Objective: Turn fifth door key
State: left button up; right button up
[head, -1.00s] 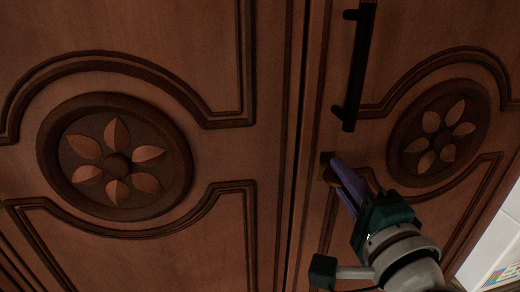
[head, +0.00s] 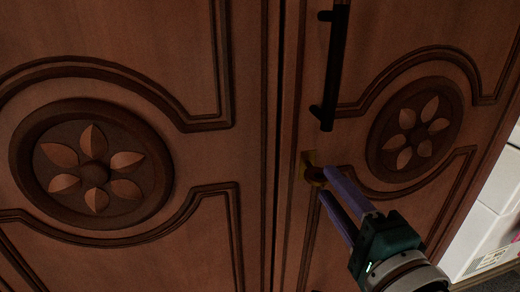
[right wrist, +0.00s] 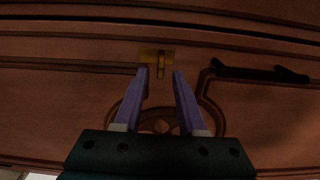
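A small brass key (head: 315,174) sits in a brass lock plate (head: 308,158) on the right-hand wooden door (head: 345,225), below the black bar handle. My right gripper (head: 324,184) has its two purple fingers apart, with the tips close to the key. In the right wrist view the key (right wrist: 161,66) stands just beyond the fingertips (right wrist: 160,74), roughly in line with the gap between them. The gripper is open and holds nothing; I cannot tell whether a fingertip touches the key. My left gripper is not in view.
The black handle (head: 331,65) rises above the lock on the same door. A second carved door (head: 190,165) fills the left, with a narrow seam between them. Pale blocks or wall (head: 488,215) show at the far right edge.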

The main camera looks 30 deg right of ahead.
jog(key=v, duration=0.6)
jog(key=shift+w+r, duration=0.1)
jog(key=a+r+n+g+y+p, duration=0.5)
jog(key=a+r+n+y+p, duration=0.45)
jog(key=n, duration=0.45)
jog(key=s+d+r+n+g+h+p, duration=0.3)
jog(key=s+n+g+p, duration=0.1)
jog(key=s+g+p, duration=0.15)
jog(key=s+d+r+n+g+h+p, duration=0.2)
jog(key=s+r+n+g+h+p, duration=0.15)
jog(key=s+n+p, duration=0.2)
notch_tip(320, 180, up, 36)
jog(key=y+p, duration=0.1)
jog(key=p, duration=3.5)
jog(key=shift+s+m+p, duration=0.2)
jog(key=shift+m+p, duration=0.15)
jog(key=shift+a+r, duration=0.1)
